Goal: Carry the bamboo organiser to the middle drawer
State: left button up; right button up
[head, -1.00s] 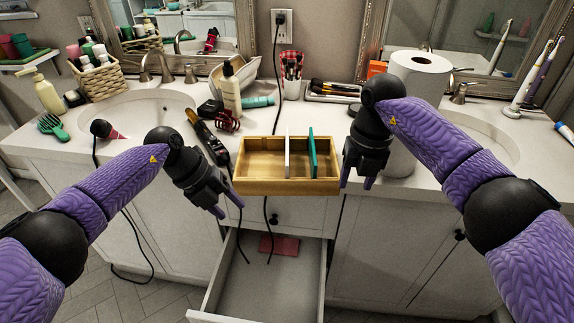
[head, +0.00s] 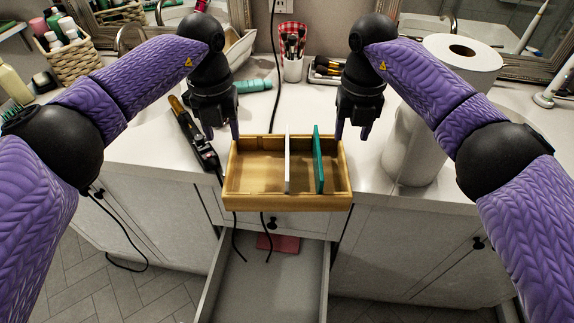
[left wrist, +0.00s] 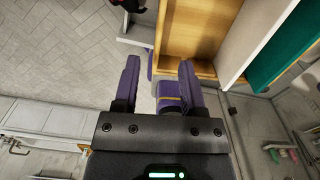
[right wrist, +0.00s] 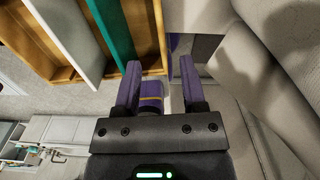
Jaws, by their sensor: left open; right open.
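The bamboo organiser (head: 262,202) is a light wooden tray with a white divider and a green divider. It sits at the counter's front edge, its near side seen over the drawer fronts. My left gripper (head: 222,132) is open and empty, pointing down at its far left corner. My right gripper (head: 354,130) is open and empty at its far right corner. The organiser also shows in the left wrist view (left wrist: 190,40) and the right wrist view (right wrist: 145,40), close to the fingers. An open drawer (head: 262,295) lies below, under a closed drawer front (head: 300,222).
A pink item (head: 285,243) lies in the open drawer. A black styling tool (head: 195,140) with hanging cords is left of the organiser. A paper towel roll (head: 415,155) stands close to my right arm. A brush cup (head: 292,65) and a teal tube (head: 252,86) are behind.

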aim_at(229, 162)
pick_arm(q)
notch_tip(229, 162, down, 10)
pick_arm(e)
notch_tip(229, 162, down, 10)
pick_arm(q)
grip_shut()
pick_arm(e)
grip_shut()
dwell(1.2)
